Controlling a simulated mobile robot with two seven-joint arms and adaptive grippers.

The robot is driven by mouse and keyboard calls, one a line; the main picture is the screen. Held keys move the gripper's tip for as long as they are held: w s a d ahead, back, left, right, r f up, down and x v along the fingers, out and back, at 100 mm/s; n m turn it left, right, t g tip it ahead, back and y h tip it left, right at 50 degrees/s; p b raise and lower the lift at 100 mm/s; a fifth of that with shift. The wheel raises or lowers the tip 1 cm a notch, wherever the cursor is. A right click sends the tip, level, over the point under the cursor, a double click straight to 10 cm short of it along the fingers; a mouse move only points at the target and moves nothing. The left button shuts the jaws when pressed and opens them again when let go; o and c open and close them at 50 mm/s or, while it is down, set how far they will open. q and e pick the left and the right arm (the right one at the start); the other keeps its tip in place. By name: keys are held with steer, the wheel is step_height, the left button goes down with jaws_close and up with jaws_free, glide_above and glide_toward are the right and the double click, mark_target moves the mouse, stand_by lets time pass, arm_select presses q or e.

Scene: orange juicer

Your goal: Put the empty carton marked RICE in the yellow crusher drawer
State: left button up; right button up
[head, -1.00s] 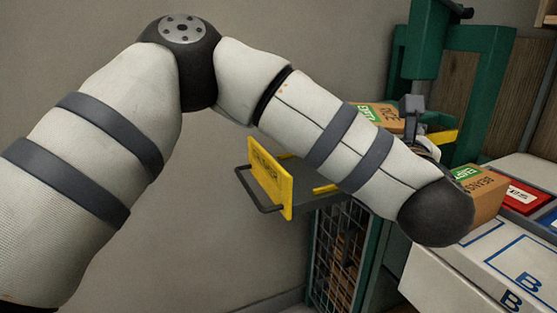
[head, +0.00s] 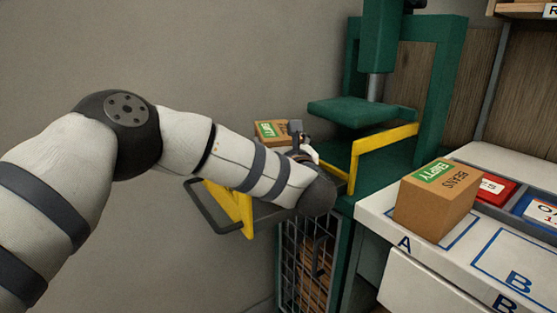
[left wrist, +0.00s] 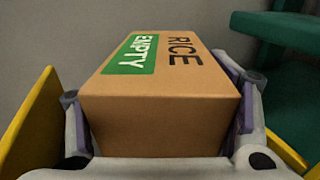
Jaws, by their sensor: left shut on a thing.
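The brown RICE carton (head: 270,132) with a green EMPTY label is in my left gripper (head: 300,143). In the left wrist view the carton (left wrist: 160,100) sits between both fingers, its RICE print showing. The crusher drawer is pulled out, with a yellow front panel (head: 238,208) and a yellow strip (head: 384,149) nearer the press. The carton appears over or behind the drawer; my forearm hides much of the tray, and I cannot tell whether the carton touches it. Yellow edges (left wrist: 28,122) show on both sides in the left wrist view. My right gripper is not in view.
The green press (head: 365,110) stands at the drawer's inner end, its plate raised. A BEANS carton (head: 435,203) marked EMPTY stands on the white counter (head: 465,262) at right, near red and blue bins. A mesh cage (head: 305,262) is below the drawer.

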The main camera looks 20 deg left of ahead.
arm_select(q)
steer(key=shift+w+a+f, duration=0.15)
steer(key=shift+w+f, duration=0.15)
steer(key=shift+f, duration=0.05)
steer(key=shift+w+a+f, duration=0.1)
steer(key=shift+f, duration=1.6)
steer(key=o, duration=1.3)
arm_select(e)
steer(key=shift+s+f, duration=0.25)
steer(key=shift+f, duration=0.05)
arm_select(q)
steer(key=shift+r, duration=0.3)
steer(key=v, duration=1.2)
steer(key=shift+f+p, duration=0.25)
steer(key=shift+p, duration=0.15)
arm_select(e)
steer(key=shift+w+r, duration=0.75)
